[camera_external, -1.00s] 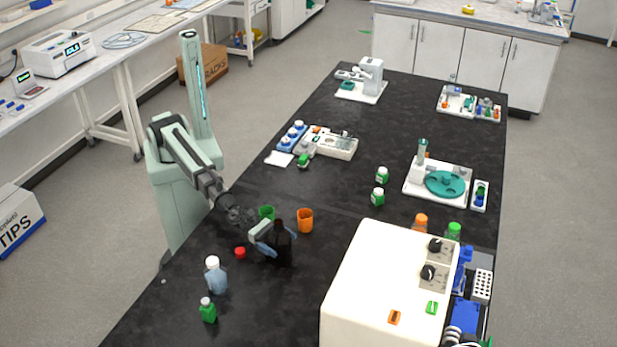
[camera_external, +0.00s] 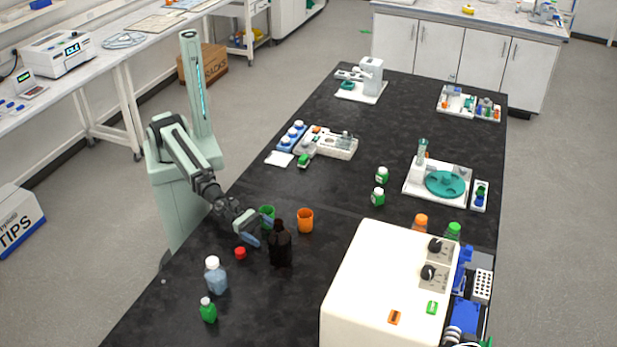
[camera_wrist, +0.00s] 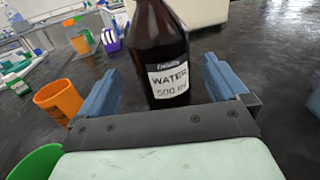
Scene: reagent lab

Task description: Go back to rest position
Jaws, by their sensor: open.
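My gripper (camera_external: 254,231) is open and empty above the black bench, just left of a dark brown bottle (camera_external: 280,247). The bottle stands upright without a visible cap. In the wrist view the bottle (camera_wrist: 160,55) is ahead of my two blue fingers (camera_wrist: 165,90), between them in the picture, and its label reads "WATER 500". It looks clear of both fingers. A red cap (camera_external: 240,253) lies on the bench below and left of my gripper.
A green cup (camera_external: 267,214) is close behind my gripper, and an orange cup (camera_external: 305,220) is behind the bottle. A clear bluish bottle (camera_external: 215,276) and a green bottle (camera_external: 208,311) stand in front. A large white machine (camera_external: 375,290) stands to the right.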

